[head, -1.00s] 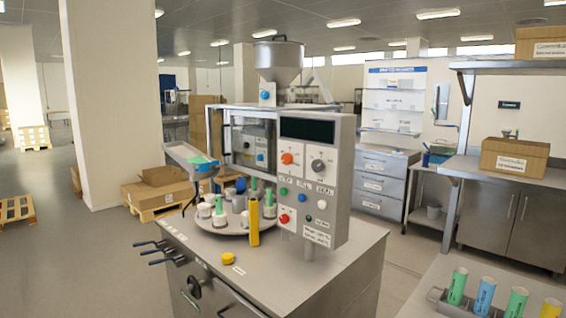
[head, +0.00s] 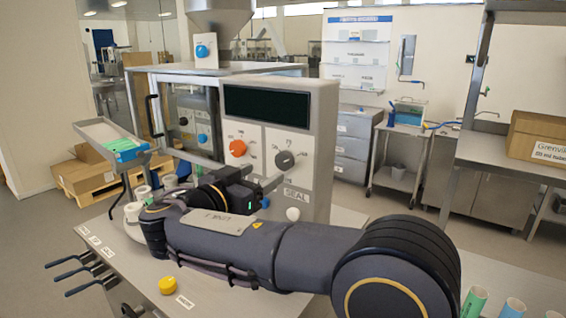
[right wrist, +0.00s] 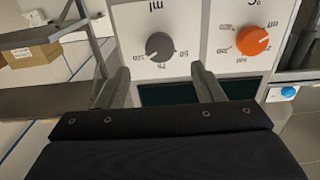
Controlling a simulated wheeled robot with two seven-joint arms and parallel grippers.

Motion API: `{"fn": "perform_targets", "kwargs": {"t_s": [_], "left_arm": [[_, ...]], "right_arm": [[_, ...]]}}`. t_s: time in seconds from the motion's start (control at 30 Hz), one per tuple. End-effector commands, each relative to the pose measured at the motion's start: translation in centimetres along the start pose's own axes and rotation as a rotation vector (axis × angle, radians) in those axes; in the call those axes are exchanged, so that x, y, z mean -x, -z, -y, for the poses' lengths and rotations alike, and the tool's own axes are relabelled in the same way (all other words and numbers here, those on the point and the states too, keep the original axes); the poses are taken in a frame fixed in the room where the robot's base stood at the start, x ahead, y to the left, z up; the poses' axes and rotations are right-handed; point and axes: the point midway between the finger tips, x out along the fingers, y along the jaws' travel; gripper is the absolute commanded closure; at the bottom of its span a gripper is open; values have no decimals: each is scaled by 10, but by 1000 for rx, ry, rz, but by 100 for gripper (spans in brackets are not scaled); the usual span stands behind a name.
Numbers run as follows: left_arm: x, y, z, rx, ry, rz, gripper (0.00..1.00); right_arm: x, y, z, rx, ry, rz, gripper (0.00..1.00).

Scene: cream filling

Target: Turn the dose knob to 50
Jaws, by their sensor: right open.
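The dose knob is the dark grey knob marked "ml" on the machine's front panel (head: 322,118). It shows in the head view (head: 285,160) and upside down in the right wrist view (right wrist: 159,46), where printed numbers including 50 and 75 surround it. Its pointer seems turned toward the number at the picture's left, but this is small. My right gripper (right wrist: 163,82) is open and empty. Its fingers point at the panel, spread to either side of the knob's line and apart from it. In the head view my right arm hides the lower panel. My left gripper is not in view.
An orange °C knob (head: 238,148) sits beside the dose knob, with a dark display (head: 265,104) above. A white button (head: 293,214) is below. Coloured tubes (head: 474,302) stand at bottom right.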

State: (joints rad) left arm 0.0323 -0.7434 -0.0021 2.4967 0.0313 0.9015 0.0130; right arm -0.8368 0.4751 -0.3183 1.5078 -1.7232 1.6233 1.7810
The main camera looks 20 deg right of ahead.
Motion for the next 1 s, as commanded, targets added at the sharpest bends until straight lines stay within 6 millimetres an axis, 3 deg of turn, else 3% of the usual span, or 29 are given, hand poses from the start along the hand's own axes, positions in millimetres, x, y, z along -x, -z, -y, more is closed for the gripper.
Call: {"fn": "perform_targets", "kwargs": {"t_s": [0.4,0.77,1.0], "left_arm": [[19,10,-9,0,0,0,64],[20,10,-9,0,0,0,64],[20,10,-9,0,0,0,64]], "right_arm": [[-63,1,-1,4,-4,3,39],[-71,-2,-1,4,-1,4,39],[-71,-2,-1,4,-1,5,66]]}}
